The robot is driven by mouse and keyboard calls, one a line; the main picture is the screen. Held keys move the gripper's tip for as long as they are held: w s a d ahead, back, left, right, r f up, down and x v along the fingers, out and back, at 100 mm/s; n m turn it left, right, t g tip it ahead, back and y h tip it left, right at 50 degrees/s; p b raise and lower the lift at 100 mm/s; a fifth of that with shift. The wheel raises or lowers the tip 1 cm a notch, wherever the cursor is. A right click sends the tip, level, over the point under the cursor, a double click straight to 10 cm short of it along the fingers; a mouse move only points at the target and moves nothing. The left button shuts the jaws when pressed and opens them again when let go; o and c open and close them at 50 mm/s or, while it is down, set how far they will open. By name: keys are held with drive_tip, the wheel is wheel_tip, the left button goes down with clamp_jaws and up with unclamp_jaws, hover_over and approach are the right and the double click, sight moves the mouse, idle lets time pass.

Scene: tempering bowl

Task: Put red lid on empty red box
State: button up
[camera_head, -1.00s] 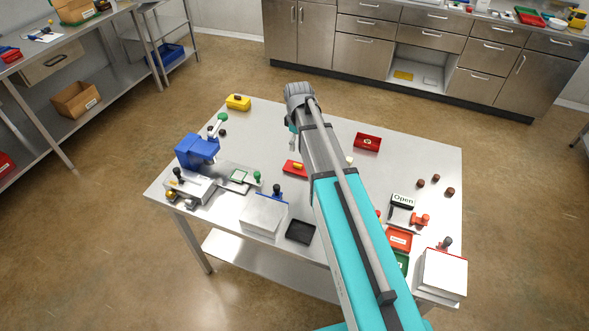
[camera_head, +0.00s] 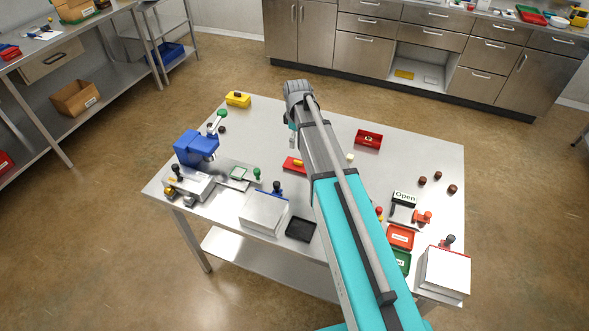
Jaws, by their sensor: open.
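A small red open box (camera_head: 368,141) lies near the back right of the table, with a small pale mark or item inside. Another red piece (camera_head: 291,165), with something yellow on it, lies mid-table, partly hidden by my arm. A flat red piece with a white label (camera_head: 400,238) lies near the front right. I cannot tell for sure which is the lid and which box is empty. My gripper (camera_head: 292,135) is above the back middle of the table, mostly hidden by my wrist. It is open and I see nothing in it.
Blue machine (camera_head: 197,149) and yellow box (camera_head: 238,99) stand at left. White block (camera_head: 264,211) and black tray (camera_head: 300,229) are in front. An "Open" sign (camera_head: 404,198), green piece (camera_head: 403,262) and white block (camera_head: 446,270) are at right. The back middle is fairly clear.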

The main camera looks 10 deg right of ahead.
sight(297, 161)
drive_tip(key=shift+f+b, duration=3.05)
drive_tip(key=shift+f, duration=0.3)
drive_tip(key=shift+w+d+f+b, duration=0.1)
drive_tip(key=shift+f+b, duration=2.5)
drive_tip(key=c, duration=0.6)
drive_tip(key=shift+c, duration=0.6)
drive_tip(key=shift+r, duration=0.1)
